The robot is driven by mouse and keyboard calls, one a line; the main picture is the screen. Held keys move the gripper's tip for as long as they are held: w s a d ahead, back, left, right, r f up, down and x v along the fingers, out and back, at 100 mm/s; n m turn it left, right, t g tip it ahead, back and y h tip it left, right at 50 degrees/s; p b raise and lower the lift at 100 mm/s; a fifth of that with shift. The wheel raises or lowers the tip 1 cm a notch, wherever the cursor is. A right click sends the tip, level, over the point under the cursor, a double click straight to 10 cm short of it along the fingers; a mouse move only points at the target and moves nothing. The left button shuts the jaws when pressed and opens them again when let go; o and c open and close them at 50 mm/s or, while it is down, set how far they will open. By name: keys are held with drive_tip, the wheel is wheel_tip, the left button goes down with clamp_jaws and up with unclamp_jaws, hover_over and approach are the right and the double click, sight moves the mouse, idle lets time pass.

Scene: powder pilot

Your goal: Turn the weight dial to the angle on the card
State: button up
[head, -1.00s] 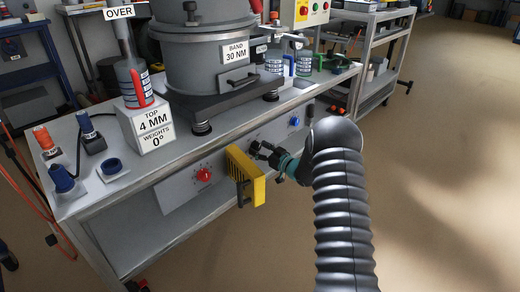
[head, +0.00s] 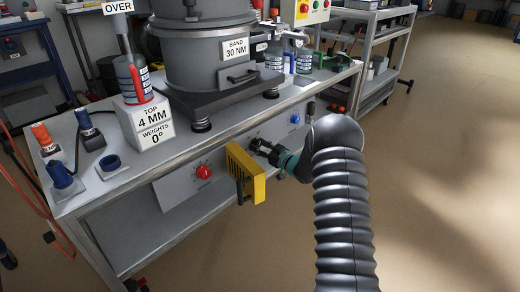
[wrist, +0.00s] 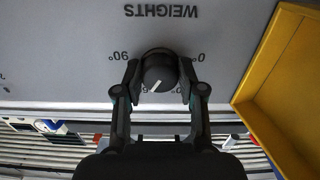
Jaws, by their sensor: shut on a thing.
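The weight dial (wrist: 160,68) is a round black knob under the inverted word WEIGHTS in the wrist view. Its white line points down and slightly left in that view. The 90° mark is at its left and the 0° mark at its right; a lower mark is mostly hidden. My gripper (wrist: 160,86) is shut on the dial, one finger on each side. In the head view my gripper (head: 256,147) is at the bench's front panel, and the dial is hidden there. The card (head: 154,130) reads TOP 4 MM, WEIGHTS 0°.
A yellow open box (head: 245,174) sticks out from the panel close beside my gripper; it shows at right in the wrist view (wrist: 285,80). A red knob (head: 203,172) is left of it, a blue knob (head: 294,118) right. Open floor lies at right.

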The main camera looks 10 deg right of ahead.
drive_tip(key=n+b, duration=0.4)
drive_tip(key=b, duration=0.1)
drive_tip(key=n+b, duration=0.1)
drive_tip(key=b, duration=0.2)
drive_tip(key=shift+f+n, duration=0.25)
drive_tip(key=shift+n, duration=0.15)
drive_tip(key=n, duration=0.1)
drive_tip(key=n+b, duration=0.1)
drive_tip(key=shift+d+r+n, duration=0.1)
drive_tip(key=shift+r+n, duration=0.1)
drive_tip(key=shift+n, duration=0.2)
drive_tip(key=n, duration=0.2)
drive_tip(key=shift+n, duration=0.3)
drive_tip(key=n, duration=0.4)
drive_tip(key=shift+r+n, duration=0.1)
drive_tip(key=shift+n, duration=0.2)
drive_tip(key=n, duration=0.3)
drive_tip(key=shift+n, duration=0.3)
drive_tip(key=n, duration=0.3)
drive_tip(key=shift+n, duration=2.3)
